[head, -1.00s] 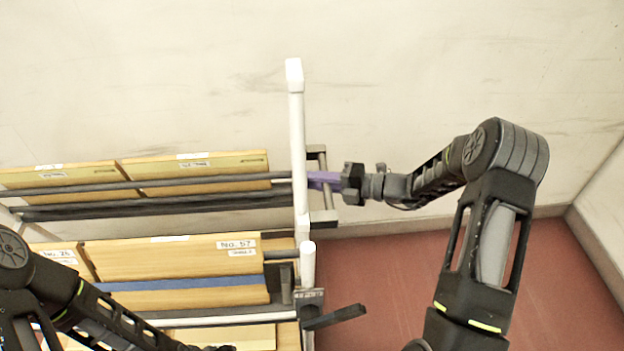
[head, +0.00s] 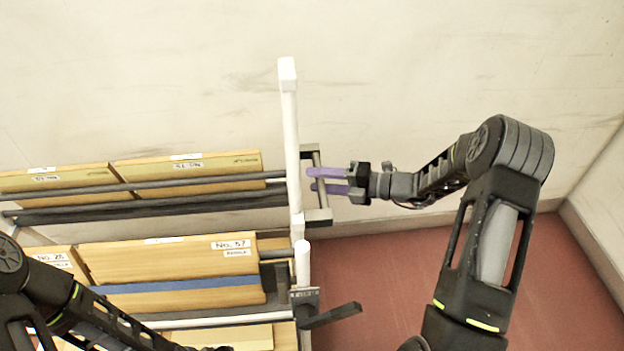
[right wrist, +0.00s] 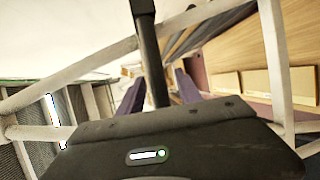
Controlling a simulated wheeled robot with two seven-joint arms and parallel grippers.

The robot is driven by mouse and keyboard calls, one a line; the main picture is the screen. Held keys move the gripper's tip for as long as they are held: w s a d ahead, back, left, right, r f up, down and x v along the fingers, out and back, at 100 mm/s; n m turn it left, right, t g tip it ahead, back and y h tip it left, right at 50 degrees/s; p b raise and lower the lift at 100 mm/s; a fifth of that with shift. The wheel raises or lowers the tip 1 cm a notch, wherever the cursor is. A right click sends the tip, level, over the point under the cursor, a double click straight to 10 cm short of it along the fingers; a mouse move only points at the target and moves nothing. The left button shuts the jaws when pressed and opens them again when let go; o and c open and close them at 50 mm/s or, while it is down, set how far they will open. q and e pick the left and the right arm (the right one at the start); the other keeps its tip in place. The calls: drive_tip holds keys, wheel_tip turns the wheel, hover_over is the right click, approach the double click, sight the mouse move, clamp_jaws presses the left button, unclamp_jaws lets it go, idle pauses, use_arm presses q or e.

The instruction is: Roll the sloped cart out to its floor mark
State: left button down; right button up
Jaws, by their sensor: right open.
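The sloped cart appears to be the rack with tilted wooden boards (head: 170,262) on the left, with a white upright post (head: 291,140) at its right end. A grey end bar (head: 320,205) sticks out just right of the post. My right gripper (head: 312,180) is open, its two purple fingers apart and pointing left at this bar. In the right wrist view a dark bar (right wrist: 153,60) runs between the purple fingers (right wrist: 160,95). I cannot tell whether either finger touches it. My left arm crosses the bottom left corner; its gripper is out of frame.
A dark lever-like handle (head: 333,314) juts right from a bracket at the lower end of the post. A pale wall (head: 440,70) stands close behind the rack. The red floor (head: 390,270) to the right is clear up to the side wall. No floor mark shows.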

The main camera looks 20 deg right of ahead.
drive_tip(key=v, duration=0.5)
drive_tip(key=shift+s+d, duration=0.15)
drive_tip(key=shift+d, duration=0.05)
drive_tip(key=shift+d, duration=0.1)
